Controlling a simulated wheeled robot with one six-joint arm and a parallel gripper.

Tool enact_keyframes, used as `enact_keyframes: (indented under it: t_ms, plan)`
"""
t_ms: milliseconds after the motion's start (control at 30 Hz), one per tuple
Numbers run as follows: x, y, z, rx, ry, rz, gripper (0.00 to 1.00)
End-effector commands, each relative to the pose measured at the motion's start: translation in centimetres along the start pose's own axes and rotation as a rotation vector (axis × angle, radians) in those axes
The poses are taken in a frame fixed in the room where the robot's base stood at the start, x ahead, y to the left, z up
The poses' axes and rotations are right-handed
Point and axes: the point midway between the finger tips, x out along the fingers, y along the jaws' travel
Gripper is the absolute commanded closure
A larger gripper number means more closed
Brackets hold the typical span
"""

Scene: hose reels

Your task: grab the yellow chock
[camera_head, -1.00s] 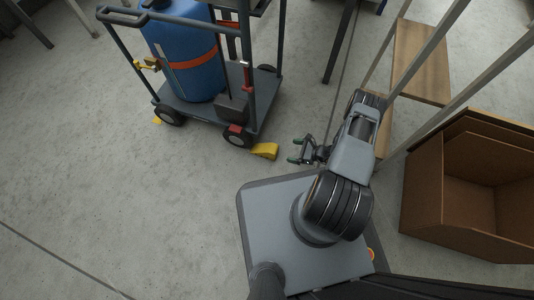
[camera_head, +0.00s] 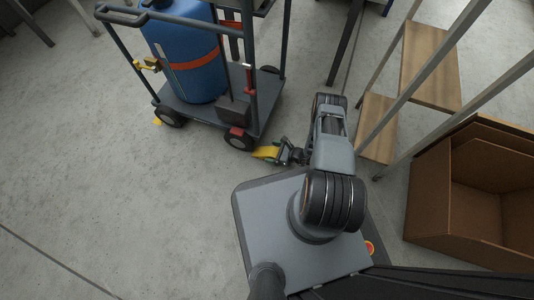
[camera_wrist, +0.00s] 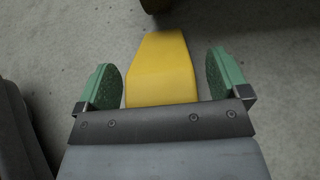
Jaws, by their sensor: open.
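The yellow chock (camera_head: 265,153) lies on the concrete floor beside the front wheel of the cart. In the wrist view the chock (camera_wrist: 161,69) sits between the two green fingertips, with floor showing on both sides of it. My gripper (camera_head: 281,152) is open around the chock's near end; it also shows in the wrist view (camera_wrist: 166,82). The chock's nearest end is hidden behind the gripper's dark front plate. The fingers do not appear to touch its sides.
The cart (camera_head: 205,112) carries a blue cylinder (camera_head: 186,55); its front wheel (camera_head: 239,140) is close to the chock. Wooden steps with metal legs (camera_head: 430,70) and an open cardboard box (camera_head: 470,190) stand on the right. Floor at the left is clear.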

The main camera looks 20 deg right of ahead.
Motion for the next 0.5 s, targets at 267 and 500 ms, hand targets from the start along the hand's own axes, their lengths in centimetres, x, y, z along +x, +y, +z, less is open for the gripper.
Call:
enact_keyframes:
  t_ms: [267, 500]
  plan:
    - [0.66, 0.16, -0.10, 0.002, 0.000, -0.004, 0.06]
    - [0.70, 0.21, -0.07, 0.001, 0.000, -0.002, 0.20]
